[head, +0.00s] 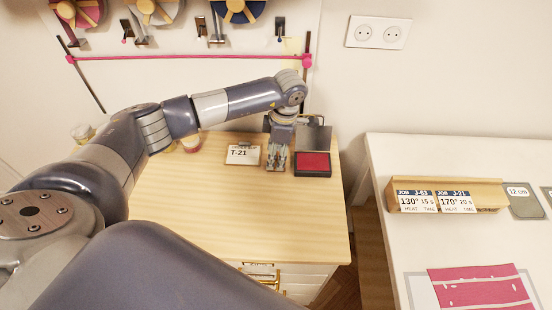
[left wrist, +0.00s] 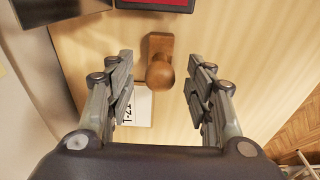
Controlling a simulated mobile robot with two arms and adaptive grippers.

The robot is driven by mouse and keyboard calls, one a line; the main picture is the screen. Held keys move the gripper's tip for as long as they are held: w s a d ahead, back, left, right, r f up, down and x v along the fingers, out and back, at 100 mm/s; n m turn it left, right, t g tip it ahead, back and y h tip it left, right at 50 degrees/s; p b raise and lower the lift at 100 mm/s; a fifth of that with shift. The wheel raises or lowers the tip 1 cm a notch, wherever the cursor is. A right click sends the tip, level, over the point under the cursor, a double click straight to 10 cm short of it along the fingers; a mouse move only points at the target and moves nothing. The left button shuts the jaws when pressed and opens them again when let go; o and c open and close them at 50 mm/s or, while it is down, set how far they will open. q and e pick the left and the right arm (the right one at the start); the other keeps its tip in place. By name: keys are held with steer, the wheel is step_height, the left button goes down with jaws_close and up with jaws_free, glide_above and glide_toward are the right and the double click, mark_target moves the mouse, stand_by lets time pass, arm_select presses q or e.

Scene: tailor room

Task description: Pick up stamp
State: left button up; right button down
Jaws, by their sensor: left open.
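The stamp (left wrist: 161,72), with a round brown wooden handle and a wooden block base, stands on the light wooden cabinet top in the left wrist view. My left gripper (left wrist: 160,84) is open above it, with one finger on each side of the stamp and a gap on both sides. In the head view my left gripper (head: 278,163) points down over the cabinet top, between the T-21 card and the red ink pad. The stamp is hidden behind the gripper there. My right gripper is not in view.
The open ink pad (head: 313,162) is close right of the gripper. The T-21 card (head: 243,154) is close left. The front of the cabinet top (head: 250,215) is clear. A white table (head: 400,160) with a wooden card holder (head: 490,194) and pink cloth (head: 480,288) stands right.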

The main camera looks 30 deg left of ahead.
arm_select(q)
steer(key=shift+f, duration=0.45)
steer(key=shift+c, duration=0.6)
jaws_close()
steer(key=shift+r, duration=0.15)
